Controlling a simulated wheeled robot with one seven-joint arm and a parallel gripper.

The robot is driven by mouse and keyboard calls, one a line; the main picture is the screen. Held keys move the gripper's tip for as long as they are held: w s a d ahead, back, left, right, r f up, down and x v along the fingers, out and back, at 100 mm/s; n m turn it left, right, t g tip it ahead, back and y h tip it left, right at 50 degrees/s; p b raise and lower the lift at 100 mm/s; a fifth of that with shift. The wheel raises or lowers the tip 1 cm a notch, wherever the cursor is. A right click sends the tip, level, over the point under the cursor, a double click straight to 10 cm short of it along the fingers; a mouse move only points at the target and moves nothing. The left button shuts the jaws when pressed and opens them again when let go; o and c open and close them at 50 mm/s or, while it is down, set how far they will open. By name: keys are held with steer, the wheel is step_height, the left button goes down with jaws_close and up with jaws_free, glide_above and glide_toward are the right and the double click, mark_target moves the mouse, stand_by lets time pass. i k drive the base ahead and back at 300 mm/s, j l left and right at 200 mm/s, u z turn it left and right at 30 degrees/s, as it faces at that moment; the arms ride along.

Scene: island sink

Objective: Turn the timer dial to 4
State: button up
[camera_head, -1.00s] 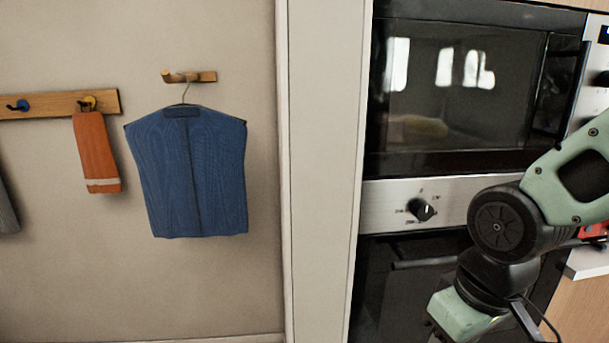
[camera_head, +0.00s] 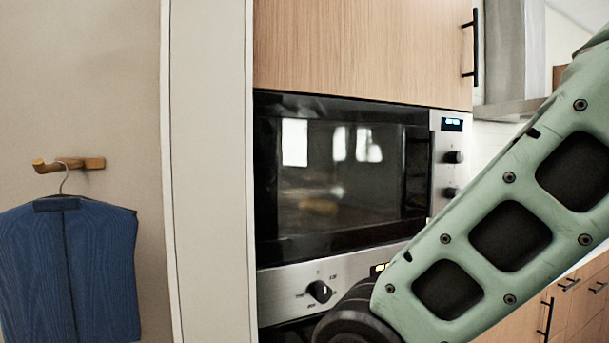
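A microwave (camera_head: 340,175) is built into the cabinet wall. On its right panel are a small lit blue display (camera_head: 452,124), an upper black knob (camera_head: 453,157) and a lower black knob (camera_head: 451,192). A larger black dial (camera_head: 319,291), with a pale pointer line and small markings around it, sits on the silver panel below the microwave. The markings are too small to read, and I cannot tell which of these is the timer dial. My green arm crosses the lower right, beside the larger dial and in front of the panel's right part. My gripper is out of view.
A wooden cabinet door (camera_head: 365,45) is above the microwave. A pale upright panel (camera_head: 210,170) stands to its left, and a blue garment (camera_head: 70,270) hangs from a wooden hook (camera_head: 68,165). Wooden drawers (camera_head: 580,290) are at the lower right.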

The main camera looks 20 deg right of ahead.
mark_target(455, 157)
steer(key=z, duration=1.05)
